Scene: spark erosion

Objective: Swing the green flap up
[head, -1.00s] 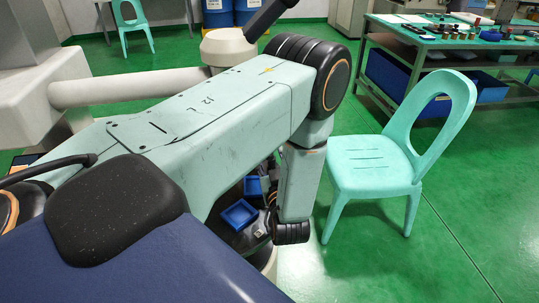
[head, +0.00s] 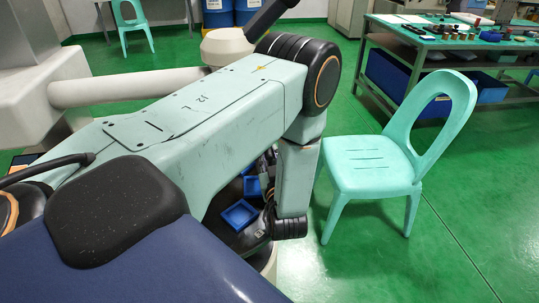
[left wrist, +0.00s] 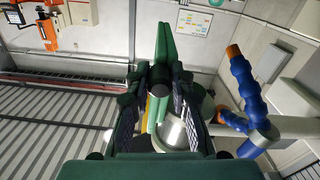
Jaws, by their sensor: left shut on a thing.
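In the left wrist view a narrow green piece, which I take to be the green flap (left wrist: 165,42), stands nearly edge-on at the middle. My left gripper (left wrist: 160,92) has its two dark fingers on either side of it and is shut on it. Most of the flap's face, its hinge and the exact contact are hidden. In the head view my left arm crosses from the left and bends down at the centre; its gripper is not clearly visible there. My right gripper is in neither view.
A blue jointed hose (left wrist: 248,95) with an orange tip rises close to the right of the gripper. A silvery cylinder (left wrist: 174,133) lies behind the fingers. A turquoise chair (head: 370,165) stands beside my arm, with a workbench (head: 450,40) behind and open green floor around.

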